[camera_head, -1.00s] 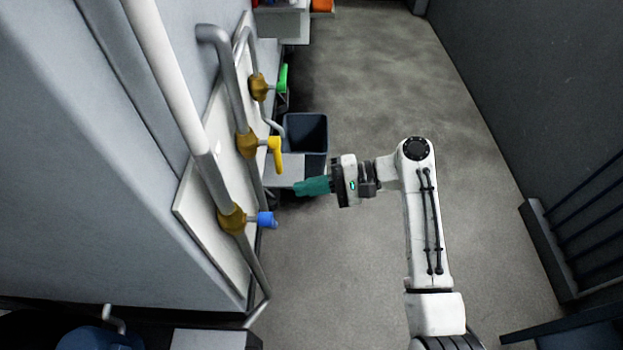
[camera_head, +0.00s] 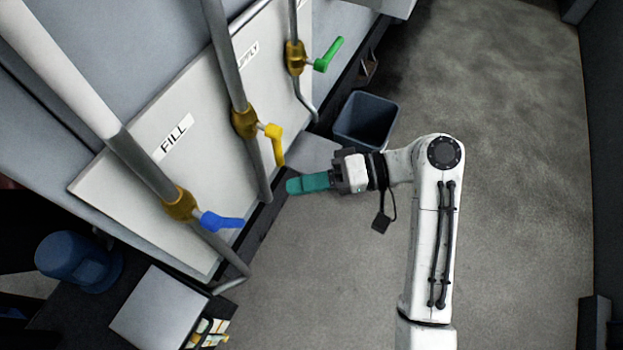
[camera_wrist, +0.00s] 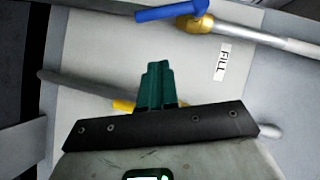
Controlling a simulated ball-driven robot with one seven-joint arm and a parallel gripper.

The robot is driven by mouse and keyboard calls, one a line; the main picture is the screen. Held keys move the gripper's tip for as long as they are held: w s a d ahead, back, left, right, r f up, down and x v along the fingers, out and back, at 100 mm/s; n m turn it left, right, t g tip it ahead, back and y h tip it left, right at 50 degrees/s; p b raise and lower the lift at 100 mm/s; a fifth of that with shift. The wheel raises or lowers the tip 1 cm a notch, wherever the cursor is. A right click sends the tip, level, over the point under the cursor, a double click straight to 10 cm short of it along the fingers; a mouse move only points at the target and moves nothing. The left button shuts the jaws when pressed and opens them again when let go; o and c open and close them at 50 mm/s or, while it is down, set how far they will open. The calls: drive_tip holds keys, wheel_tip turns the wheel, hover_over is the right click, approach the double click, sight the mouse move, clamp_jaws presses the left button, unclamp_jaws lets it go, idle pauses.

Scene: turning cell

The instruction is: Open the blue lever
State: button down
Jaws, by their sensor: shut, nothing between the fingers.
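The blue lever (camera_head: 220,221) sits on a brass valve (camera_head: 181,204) on the nearest grey pipe, in front of the white panel. In the head view it sticks out to the right of its pipe. It also shows at the top of the wrist view (camera_wrist: 165,12), beside the FILL label. My gripper (camera_head: 290,186) has teal fingers, is shut and empty, and points left toward the panel. It is apart from the blue lever, to its right and further up the picture. The wrist view also shows the shut fingers (camera_wrist: 157,70).
A yellow lever (camera_head: 274,145) hangs on the middle pipe, close to my gripper. A green lever (camera_head: 328,54) is on the far pipe. A dark bin (camera_head: 366,122) stands behind my gripper. A blue round container (camera_head: 78,262) is at lower left. The floor at right is clear.

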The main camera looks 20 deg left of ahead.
sight(227, 223)
drive_tip(key=s+a+f+p, duration=0.1)
drive_tip(key=s+a+f, duration=0.1)
drive_tip(key=s+a, duration=0.4)
drive_tip(key=shift+s+a+f+p, duration=0.25)
drive_tip(key=shift+a+f+p, duration=0.1)
drive_tip(key=shift+f+p, duration=0.05)
drive_tip(key=s+f+m+g+y, duration=0.1)
drive_tip(key=s+f+m+y+p, duration=0.1)
drive_tip(key=m, duration=0.1)
drive_tip(key=shift+s+a+m+g, duration=0.1)
drive_tip(key=shift+s+m+g, duration=0.2)
drive_tip(key=shift+s+g, duration=0.1)
drive_tip(key=shift+w, duration=0.1)
